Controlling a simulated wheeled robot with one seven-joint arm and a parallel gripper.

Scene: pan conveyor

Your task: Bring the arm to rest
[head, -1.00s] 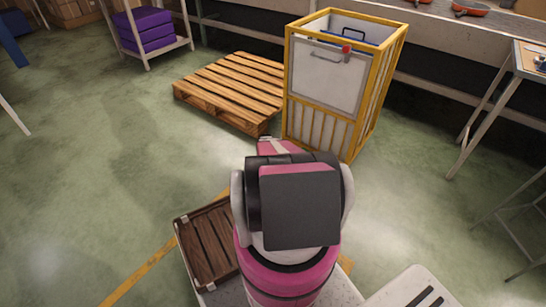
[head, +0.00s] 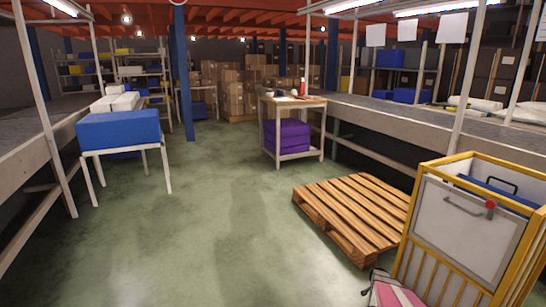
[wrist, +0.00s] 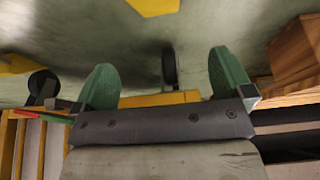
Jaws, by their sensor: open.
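My gripper (wrist: 165,76) shows in the wrist view with its two green fingers wide apart. Nothing is gripped between them. A dark wheel-like part (wrist: 168,66) shows beyond the gap, and yellow framing is close behind the fingers. In the head view only a pink and white part of my arm (head: 392,292) shows at the bottom edge, beside the yellow-framed cage cart (head: 468,225). The gripper itself is out of the head view.
A wooden pallet (head: 352,212) lies left of the cage. A table with purple bins (head: 288,138) and a stand with a blue box (head: 118,130) are further off. Conveyors (head: 378,125) line both sides. The green floor between is clear.

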